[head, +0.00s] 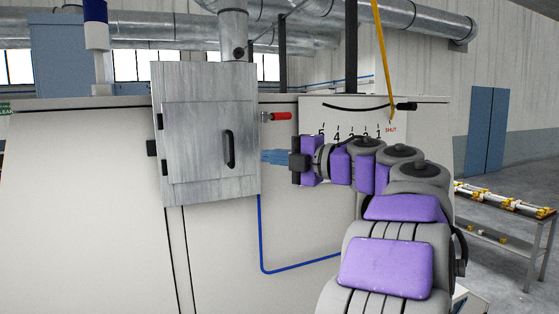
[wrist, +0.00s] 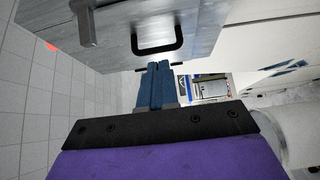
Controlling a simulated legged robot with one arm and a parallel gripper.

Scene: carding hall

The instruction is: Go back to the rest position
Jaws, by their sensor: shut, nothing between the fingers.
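My gripper (head: 268,156) is at the end of my purple and grey arm, pointing left in the head view. Its blue fingers are together and empty, just right of the metal cabinet door and below the red-handled lever. In the wrist view my gripper (wrist: 155,72) shows the blue fingers side by side with nothing between them. The grey metal door (head: 205,145) is closed against its box, with a black handle (head: 229,149). The black handle (wrist: 157,46) also shows at the top of the wrist view, beyond the fingertips.
A red-handled lever (head: 280,116) projects just above my gripper. A blue pipe (head: 262,235) runs below. A table (head: 505,200) with parts stands at the right.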

